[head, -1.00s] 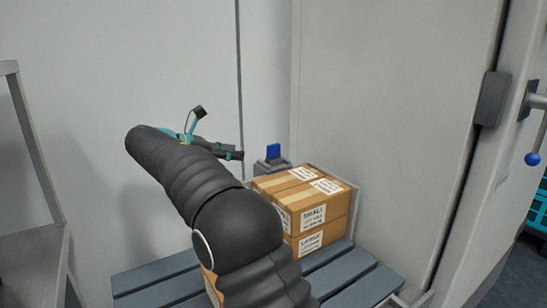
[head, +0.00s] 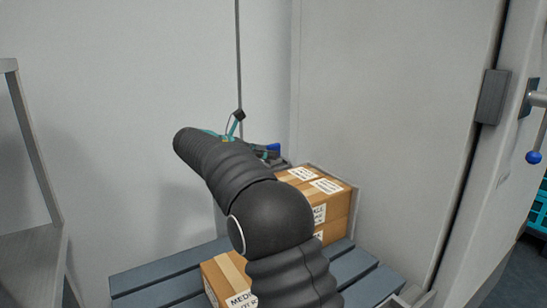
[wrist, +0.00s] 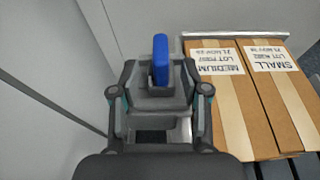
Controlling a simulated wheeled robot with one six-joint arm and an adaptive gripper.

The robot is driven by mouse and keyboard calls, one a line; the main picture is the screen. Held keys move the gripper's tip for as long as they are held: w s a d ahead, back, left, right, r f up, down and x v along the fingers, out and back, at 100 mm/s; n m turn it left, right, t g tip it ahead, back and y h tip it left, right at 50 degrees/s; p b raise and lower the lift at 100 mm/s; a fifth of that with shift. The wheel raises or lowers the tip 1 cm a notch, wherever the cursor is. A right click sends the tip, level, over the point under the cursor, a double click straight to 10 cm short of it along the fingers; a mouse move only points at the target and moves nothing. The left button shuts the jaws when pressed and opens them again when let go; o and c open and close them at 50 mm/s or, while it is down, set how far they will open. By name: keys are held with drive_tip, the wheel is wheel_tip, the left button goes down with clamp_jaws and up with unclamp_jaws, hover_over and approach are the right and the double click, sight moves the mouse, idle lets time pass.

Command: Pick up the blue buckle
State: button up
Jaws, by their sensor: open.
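The blue buckle (wrist: 161,60) stands upright in a grey holder (wrist: 155,103) in the wrist view. My gripper (wrist: 159,77) is open, with one finger on each side of the buckle and holder. I cannot tell whether either finger touches them. In the head view only part of the buckle (head: 273,148) shows, beyond my gripper (head: 268,155). My arm and gripper hide most of the holder there.
Labelled cardboard boxes (head: 338,203) are stacked right of the holder. Another box (head: 222,276) sits nearer on the grey slatted pallet (head: 160,282). Walls stand close behind. A metal rack (head: 30,215) is at the left.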

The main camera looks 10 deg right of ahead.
drive_tip(key=shift+x, duration=1.5)
drive_tip(key=shift+s+r, duration=0.1)
drive_tip(key=shift+r, duration=0.05)
clamp_jaws()
drive_tip(key=shift+r, duration=0.15)
